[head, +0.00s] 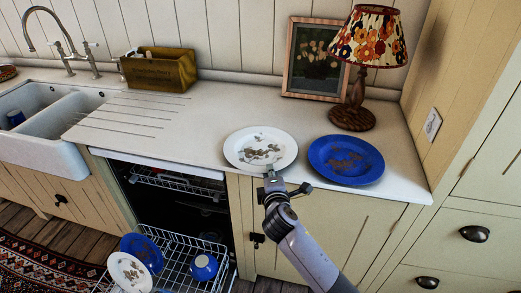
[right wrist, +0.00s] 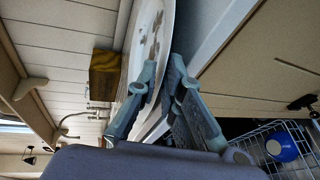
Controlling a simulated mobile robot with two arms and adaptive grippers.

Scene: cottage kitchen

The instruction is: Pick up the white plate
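The white plate (head: 240,147), with brown food stains, is at the front of the counter, left of a stained blue plate (head: 345,145). My right gripper (head: 271,172) is at the plate's front rim. In the right wrist view the gripper (right wrist: 164,66) has its fingertips close together, with the white plate's rim (right wrist: 166,20) running between them; one finger lies over the stained face. The fingers look closed on the rim. I cannot tell whether the plate is clear of the counter. My left gripper is in neither view.
Below the counter (head: 190,135), an open dishwasher has its lower rack (head: 185,255) pulled out, holding a white plate (head: 128,272), a blue plate (head: 140,250) and a blue cup (head: 204,267). A lamp (head: 356,90) and picture (head: 313,60) stand behind. The sink is left.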

